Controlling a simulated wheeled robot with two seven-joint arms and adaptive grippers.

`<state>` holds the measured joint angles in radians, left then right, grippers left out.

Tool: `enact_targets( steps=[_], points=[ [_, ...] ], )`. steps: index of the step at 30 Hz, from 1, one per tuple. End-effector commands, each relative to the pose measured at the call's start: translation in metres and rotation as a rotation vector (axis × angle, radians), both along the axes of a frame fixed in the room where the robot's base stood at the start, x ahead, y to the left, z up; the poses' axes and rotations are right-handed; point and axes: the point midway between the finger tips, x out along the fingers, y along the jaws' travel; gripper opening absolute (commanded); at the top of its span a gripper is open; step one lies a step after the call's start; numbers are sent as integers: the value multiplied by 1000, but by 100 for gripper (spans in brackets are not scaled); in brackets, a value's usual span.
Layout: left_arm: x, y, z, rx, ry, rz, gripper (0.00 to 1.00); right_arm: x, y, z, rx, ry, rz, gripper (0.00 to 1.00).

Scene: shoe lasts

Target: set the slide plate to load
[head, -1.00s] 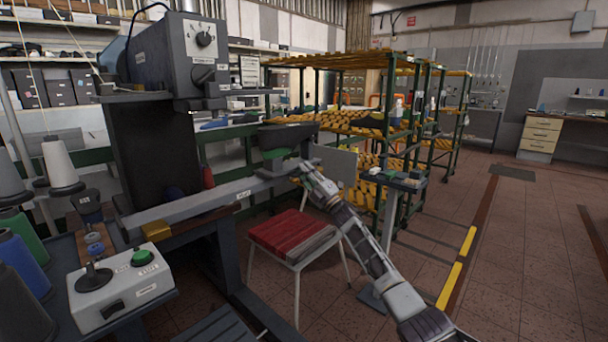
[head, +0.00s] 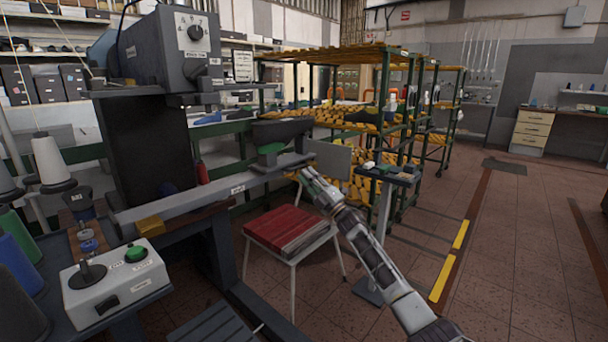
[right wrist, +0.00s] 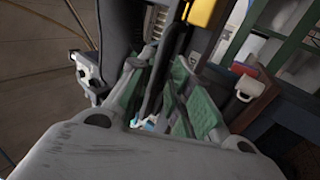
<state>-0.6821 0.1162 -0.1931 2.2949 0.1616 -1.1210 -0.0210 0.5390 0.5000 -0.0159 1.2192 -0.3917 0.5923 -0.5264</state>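The slide plate is the long grey bar (head: 200,197) reaching right from under the dark grey machine head (head: 165,50). A dark shoe last (head: 280,131) sits over a green block (head: 270,149) near its right end. My right gripper (head: 305,174) is just right of and a little below that end; I cannot tell if it touches. In the right wrist view the green-padded fingers (right wrist: 167,75) stand apart, with a thin dark bar (right wrist: 157,85) showing in the gap; no firm hold shows. My left gripper is out of view.
A white control box (head: 115,283) with a green button and a black lever stands front left beside thread cones. A red-topped stool (head: 290,230) stands below the slide plate. A small stand (head: 388,175) and yellow racks (head: 340,115) are behind. Floor at right is clear.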

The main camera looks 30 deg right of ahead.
Motion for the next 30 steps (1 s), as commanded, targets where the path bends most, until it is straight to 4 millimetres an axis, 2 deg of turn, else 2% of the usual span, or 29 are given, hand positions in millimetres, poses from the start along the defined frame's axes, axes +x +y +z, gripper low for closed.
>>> enact_targets(
  steps=[18,30],
  points=[
    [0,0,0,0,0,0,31,-41,-17,-29,1,0,-2,19],
    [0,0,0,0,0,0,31,-53,-21,-36,0,-2,-1,19]
  ],
)
